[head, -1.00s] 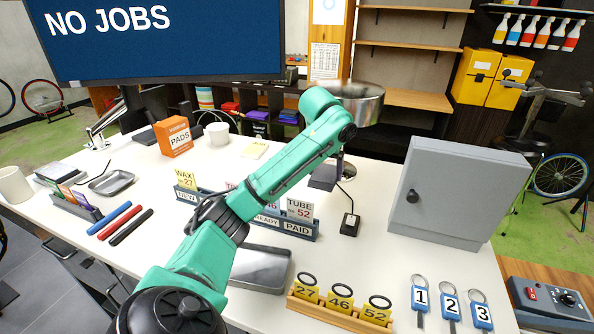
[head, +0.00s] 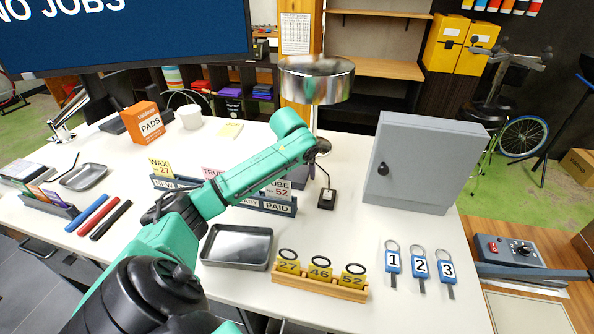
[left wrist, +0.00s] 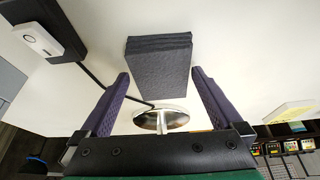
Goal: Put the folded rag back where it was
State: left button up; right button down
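The folded rag (head: 299,180) is a dark grey-blue folded block on the white table, partly hidden behind my arm in the head view. In the left wrist view the rag (left wrist: 158,65) shows its stacked folds at one end. My left gripper (left wrist: 161,76) is open, its two purple-grey fingers apart with the rag between and beyond their tips. I see gaps beside the rag and cannot tell any contact. In the head view my left arm hides most of the gripper. My right gripper is in neither view.
A chrome lamp (head: 316,82) stands close behind, with its cable and black switch box (head: 327,198) beside the rag. The card rack (head: 268,205), metal tray (head: 237,262) and numbered tag block (head: 318,284) lie nearer. A grey cabinet (head: 425,165) stands to the right.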

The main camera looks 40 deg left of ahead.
pick_arm(q)
jog(key=shift+r, duration=0.1)
jog(key=shift+s+r+b, duration=0.15)
jog(key=shift+r+b, duration=0.25)
jog(key=b+v, duration=0.3)
jog(key=v, duration=0.8)
